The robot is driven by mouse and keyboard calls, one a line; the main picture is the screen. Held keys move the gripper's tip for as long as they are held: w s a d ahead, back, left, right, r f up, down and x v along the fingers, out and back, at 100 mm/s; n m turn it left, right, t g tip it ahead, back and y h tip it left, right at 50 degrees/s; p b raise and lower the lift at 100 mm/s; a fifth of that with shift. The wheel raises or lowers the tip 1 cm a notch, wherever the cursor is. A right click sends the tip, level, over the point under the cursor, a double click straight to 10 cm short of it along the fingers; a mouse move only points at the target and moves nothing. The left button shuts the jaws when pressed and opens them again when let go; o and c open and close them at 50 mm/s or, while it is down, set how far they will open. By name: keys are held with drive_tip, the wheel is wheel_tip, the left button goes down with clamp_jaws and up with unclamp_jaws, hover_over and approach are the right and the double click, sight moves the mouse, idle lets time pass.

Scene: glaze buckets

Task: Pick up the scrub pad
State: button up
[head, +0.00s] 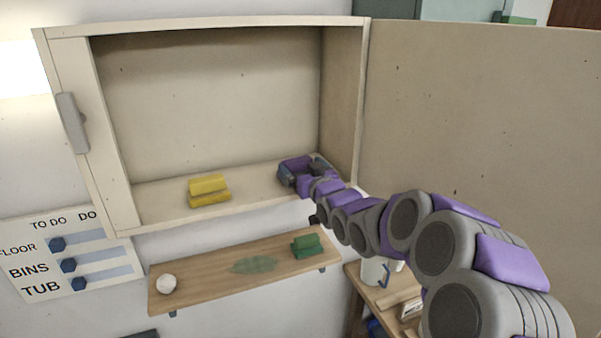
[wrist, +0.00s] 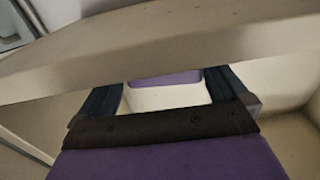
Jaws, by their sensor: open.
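Two small stepped blocks could be the scrub pad, and I cannot tell which it is. A yellow block (head: 208,191) sits on the floor of the open wall cabinet, left of my gripper. A green block (head: 306,245) sits near the right end of the wooden shelf below the cabinet. My gripper (head: 294,172) is at the right part of the cabinet opening, apart from both blocks. In the wrist view its dark fingers (wrist: 166,92) are spread, with a pale surface between them and no block in view.
The cabinet (head: 220,90) has its wide door (head: 480,110) swung open to the right. The wooden shelf (head: 205,280) also holds a white round thing (head: 166,284) and has a green leaf shape (head: 254,264). A white mug (head: 375,271) stands lower right. A chore board (head: 70,255) hangs left.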

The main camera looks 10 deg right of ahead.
sight(300, 167)
drive_tip(key=x, duration=0.2)
drive_tip(key=shift+w+a+f, duration=0.15)
drive_tip(key=shift+w+a, duration=0.1)
drive_tip(key=shift+w, duration=0.05)
drive_tip(key=shift+w+a, duration=0.25)
drive_tip(key=shift+w, duration=0.1)
drive_tip(key=shift+s, duration=0.1)
drive_tip(key=shift+c, duration=0.2)
drive_tip(key=shift+d, duration=0.2)
drive_tip(key=c, duration=0.6)
